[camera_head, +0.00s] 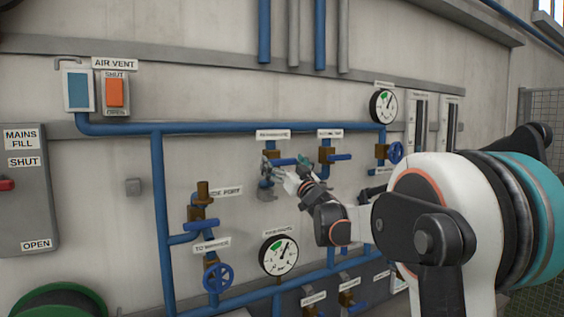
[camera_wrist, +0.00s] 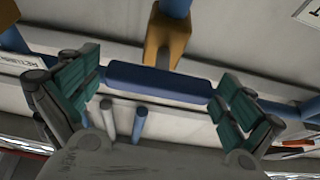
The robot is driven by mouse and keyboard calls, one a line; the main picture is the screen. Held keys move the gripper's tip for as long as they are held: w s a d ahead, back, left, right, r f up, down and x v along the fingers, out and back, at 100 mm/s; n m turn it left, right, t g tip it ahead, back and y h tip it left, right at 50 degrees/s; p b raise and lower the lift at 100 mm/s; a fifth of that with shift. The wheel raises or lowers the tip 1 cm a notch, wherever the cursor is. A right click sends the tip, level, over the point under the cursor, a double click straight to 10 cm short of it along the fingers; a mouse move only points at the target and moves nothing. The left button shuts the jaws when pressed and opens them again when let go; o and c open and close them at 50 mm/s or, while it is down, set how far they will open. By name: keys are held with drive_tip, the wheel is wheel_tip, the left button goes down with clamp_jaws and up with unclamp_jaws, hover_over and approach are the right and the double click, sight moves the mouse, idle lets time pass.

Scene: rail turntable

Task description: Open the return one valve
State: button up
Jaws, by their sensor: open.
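A blue lever valve with a brass body (camera_head: 269,153) sits on the pipe panel under a small label (camera_head: 273,134) too blurred to read fully. Its blue lever (camera_head: 286,161) points right, roughly level. My gripper (camera_head: 285,172) is open in front of this valve. In the wrist view, the blue lever (camera_wrist: 160,80) lies between the green finger pads of my gripper (camera_wrist: 160,92), with gaps or slight contact at its ends hard to judge. The brass body (camera_wrist: 167,35) shows beyond it. A label (camera_wrist: 20,63) reading "RETURN" is partly visible at left.
A similar valve with a blue lever (camera_head: 340,157) stands close on the right. Blue pipes (camera_head: 160,220) frame the panel.

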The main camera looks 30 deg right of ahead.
drive_tip(key=shift+w, duration=0.1)
drive_tip(key=c, duration=0.9)
drive_tip(key=shift+n, duration=0.5)
drive_tip(key=n+y+b, duration=0.1)
drive_tip(key=n+y, duration=0.1)
drive_tip(key=n, duration=0.2)
drive_tip(key=shift+y, duration=0.3)
drive_tip(key=n+g+y, duration=0.1)
drive_tip(key=n, duration=0.2)
drive_tip(key=n+g+y, duration=0.1)
drive_tip(key=n, duration=0.2)
drive_tip(key=shift+y, duration=0.4)
drive_tip(key=n+g, duration=0.1)
drive_tip(key=n, duration=0.2)
drive_tip(key=n+y, duration=0.1)
drive_tip(key=n, duration=0.1)
drive_tip(key=shift+r+n+g, duration=0.1)
drive_tip(key=shift+n+g, duration=1)
drive_tip(key=shift+n, duration=1.1)
drive_tip(key=shift+p, duration=0.3)
